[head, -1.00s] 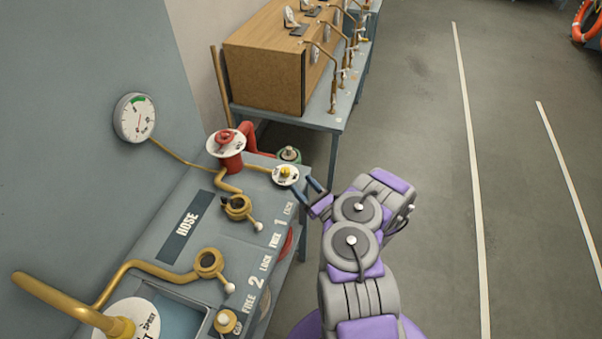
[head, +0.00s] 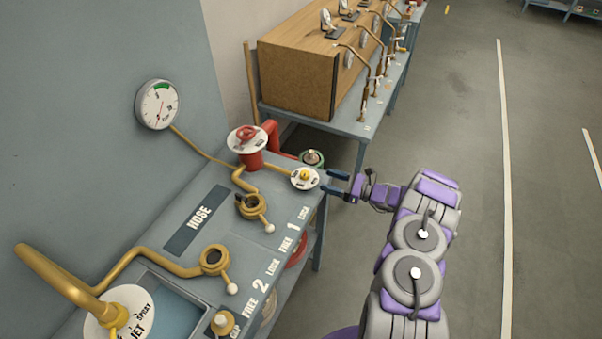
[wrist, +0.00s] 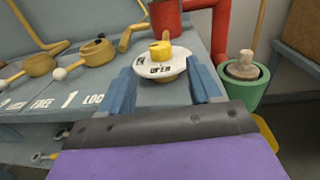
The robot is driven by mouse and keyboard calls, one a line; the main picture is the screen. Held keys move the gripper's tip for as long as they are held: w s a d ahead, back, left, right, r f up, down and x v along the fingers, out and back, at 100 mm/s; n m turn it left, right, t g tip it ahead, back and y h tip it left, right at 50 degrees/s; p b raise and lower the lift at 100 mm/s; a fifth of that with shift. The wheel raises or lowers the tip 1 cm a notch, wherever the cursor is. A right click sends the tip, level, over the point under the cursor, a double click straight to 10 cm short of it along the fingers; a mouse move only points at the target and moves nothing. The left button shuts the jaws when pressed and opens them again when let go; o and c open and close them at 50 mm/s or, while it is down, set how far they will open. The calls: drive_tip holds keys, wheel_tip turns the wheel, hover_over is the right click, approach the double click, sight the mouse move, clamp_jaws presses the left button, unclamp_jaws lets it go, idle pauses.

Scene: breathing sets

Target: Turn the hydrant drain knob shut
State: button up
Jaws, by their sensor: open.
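The drain knob is a small yellow knob (head: 304,175) on a round white plate (head: 314,184) at the right edge of the grey hydrant bench. In the wrist view the yellow knob (wrist: 160,49) stands upright in the middle of its plate, which bears the word "OPEN". My gripper (head: 334,183) is just right of the plate, pointing left at it. In the wrist view its two blue fingers (wrist: 163,90) are apart, one on each side of the plate's near part, with the knob ahead between them. I cannot tell whether the fingers touch the plate.
A red hydrant valve (head: 249,158) with a white disc stands behind the knob. A green-rimmed fitting (head: 312,158) is close to its right. Brass couplings (head: 251,206) and a gauge (head: 158,104) lie left. Floor on the right is clear.

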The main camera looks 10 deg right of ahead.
sight(305, 175)
drive_tip(key=b+x, duration=0.1)
drive_tip(key=x, duration=1)
drive_tip(key=shift+w+a, duration=0.15)
drive_tip(key=shift+a, duration=0.15)
drive_tip(key=shift+c, duration=0.4)
drive_tip(key=c, duration=0.9)
